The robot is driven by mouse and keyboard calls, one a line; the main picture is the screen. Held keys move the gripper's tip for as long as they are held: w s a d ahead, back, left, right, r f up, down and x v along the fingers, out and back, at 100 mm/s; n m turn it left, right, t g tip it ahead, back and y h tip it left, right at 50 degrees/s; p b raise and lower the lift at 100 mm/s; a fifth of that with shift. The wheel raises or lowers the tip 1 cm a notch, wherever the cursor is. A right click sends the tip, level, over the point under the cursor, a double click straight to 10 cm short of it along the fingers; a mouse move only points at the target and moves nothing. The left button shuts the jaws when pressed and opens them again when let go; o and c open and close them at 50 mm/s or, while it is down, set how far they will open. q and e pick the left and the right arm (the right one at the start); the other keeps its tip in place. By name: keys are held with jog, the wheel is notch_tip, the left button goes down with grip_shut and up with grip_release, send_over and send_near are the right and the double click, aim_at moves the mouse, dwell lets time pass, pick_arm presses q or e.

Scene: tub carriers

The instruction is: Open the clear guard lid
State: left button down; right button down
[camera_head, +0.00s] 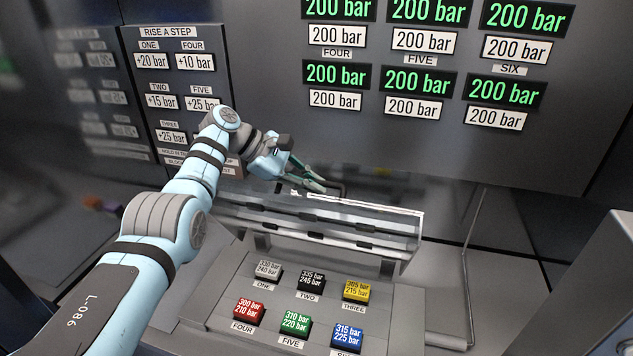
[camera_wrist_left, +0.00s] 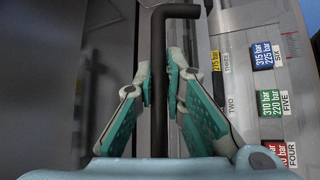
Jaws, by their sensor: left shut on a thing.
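The clear guard lid (camera_head: 350,212) stands tilted up at the back of the button panel, its bright edge uppermost. The buttons in front of it are uncovered. My left gripper (camera_head: 316,184) is at the lid's top edge. In the left wrist view my left gripper (camera_wrist_left: 159,88) is shut on a dark bent rod (camera_wrist_left: 158,45), which looks like the lid's handle. The rod runs between the green-padded fingers, and its bent end sticks out beyond them. My right gripper is not in view.
The sloping button panel (camera_head: 225,311) carries coloured buttons, including a red button (camera_head: 249,311) and a blue button (camera_head: 347,336). A wall of green pressure displays (camera_head: 418,82) stands behind. A step-label board (camera_head: 170,75) is at the left. A thin grey rod (camera_head: 468,245) stands right of the lid.

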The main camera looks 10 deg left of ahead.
pick_arm(q)
jog(key=shift+w, duration=0.25)
jog(key=shift+r, duration=0.1)
jog(key=c, duration=1.9)
grip_release()
jog(key=shift+w, duration=0.1)
jog(key=v, duration=0.7)
jog(key=shift+a+r, duration=0.1)
jog(key=shift+a, duration=0.05)
